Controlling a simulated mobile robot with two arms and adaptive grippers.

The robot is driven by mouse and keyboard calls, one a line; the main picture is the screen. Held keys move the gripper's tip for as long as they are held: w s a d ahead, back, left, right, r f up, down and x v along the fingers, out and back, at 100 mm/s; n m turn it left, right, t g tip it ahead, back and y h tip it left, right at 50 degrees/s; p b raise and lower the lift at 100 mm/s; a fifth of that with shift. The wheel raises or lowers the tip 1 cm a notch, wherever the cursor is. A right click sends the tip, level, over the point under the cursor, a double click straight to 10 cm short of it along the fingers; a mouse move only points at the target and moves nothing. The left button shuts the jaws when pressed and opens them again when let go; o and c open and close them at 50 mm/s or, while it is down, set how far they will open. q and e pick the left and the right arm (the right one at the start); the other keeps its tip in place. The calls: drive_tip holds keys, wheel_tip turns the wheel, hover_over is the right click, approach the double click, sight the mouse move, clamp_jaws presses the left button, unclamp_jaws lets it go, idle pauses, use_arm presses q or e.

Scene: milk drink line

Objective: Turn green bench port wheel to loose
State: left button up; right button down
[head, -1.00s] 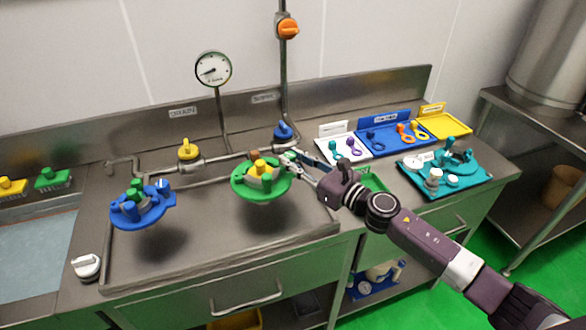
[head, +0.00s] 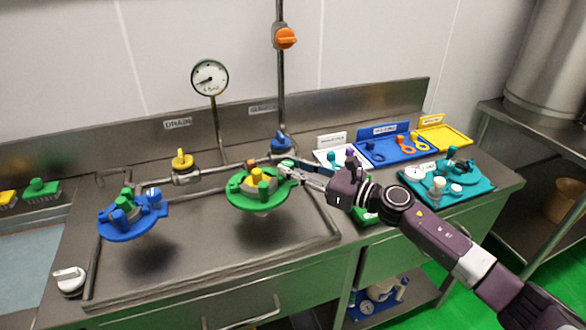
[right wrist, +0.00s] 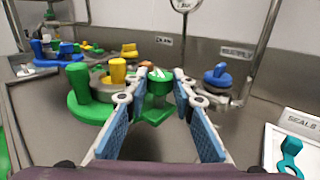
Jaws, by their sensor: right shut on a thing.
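The green bench port (head: 250,201) is a round green plate over the steel bench, with a yellow knob (head: 257,175) and an orange-brown knob on top. A green upright wheel or knob (right wrist: 158,82) stands on a lobe at the plate's edge in the right wrist view. My right gripper (head: 291,170) reaches in from the right at that edge. Its blue-padded fingers close around the green knob, one on each side. The fingers partly hide the knob in the head view. My left gripper is not in view.
A blue port (head: 133,230) sits left of the green one. Behind are pipes with a yellow valve (head: 181,161) and a blue valve (head: 281,141), and a gauge (head: 210,77). Right are a blue tray (head: 385,152), a yellow tray (head: 447,138) and a teal tray (head: 470,194).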

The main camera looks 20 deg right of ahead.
drive_tip(key=c, duration=1.9)
unclamp_jaws()
drive_tip(key=shift+r, duration=0.1)
drive_tip(key=shift+s+d, duration=0.25)
drive_tip(key=v, duration=1.1)
drive_tip(key=shift+o, duration=0.3)
drive_tip(key=shift+s, duration=0.15)
